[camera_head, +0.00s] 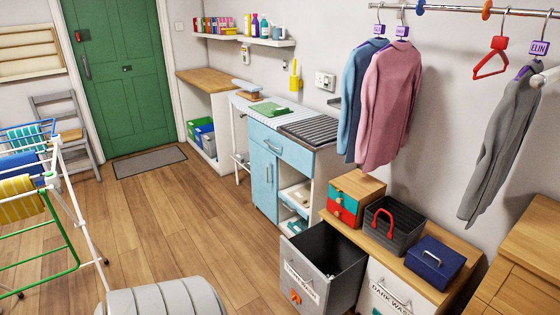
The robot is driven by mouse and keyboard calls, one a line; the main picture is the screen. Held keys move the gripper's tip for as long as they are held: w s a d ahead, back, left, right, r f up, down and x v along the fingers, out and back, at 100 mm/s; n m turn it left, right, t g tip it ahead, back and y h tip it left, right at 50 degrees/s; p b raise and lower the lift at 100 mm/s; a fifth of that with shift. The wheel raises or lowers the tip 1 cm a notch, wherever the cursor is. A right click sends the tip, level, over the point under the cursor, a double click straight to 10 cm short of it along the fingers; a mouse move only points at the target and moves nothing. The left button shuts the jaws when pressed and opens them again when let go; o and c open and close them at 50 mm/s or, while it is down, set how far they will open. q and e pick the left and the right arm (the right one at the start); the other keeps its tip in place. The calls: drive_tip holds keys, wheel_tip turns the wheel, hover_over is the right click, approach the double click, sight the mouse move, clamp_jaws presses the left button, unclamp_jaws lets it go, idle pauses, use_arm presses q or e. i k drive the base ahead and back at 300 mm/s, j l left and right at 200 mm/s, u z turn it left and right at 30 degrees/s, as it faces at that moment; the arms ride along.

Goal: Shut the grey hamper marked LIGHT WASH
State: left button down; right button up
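The grey hamper (346,286) stands at the lower middle right, below the wooden top (402,262). It is open: it sticks out in front of the top and I look down into its dark, seemingly empty inside. Its front has a metal handle, a white label whose small lettering is hard to read, and an orange mark. Its lower part is cut off by the picture's bottom edge. Neither my left nor my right gripper is in view.
A pale hamper marked DARK WASH (376,296) is beside it on the right. A small drawer box (358,191), a dark basket (393,232) and a blue box (434,262) stand on the top. A drying rack (70,205) stands at left. Wooden floor (190,215) is clear between.

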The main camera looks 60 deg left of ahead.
sight(317, 251)
drive_tip(key=u, duration=1.65)
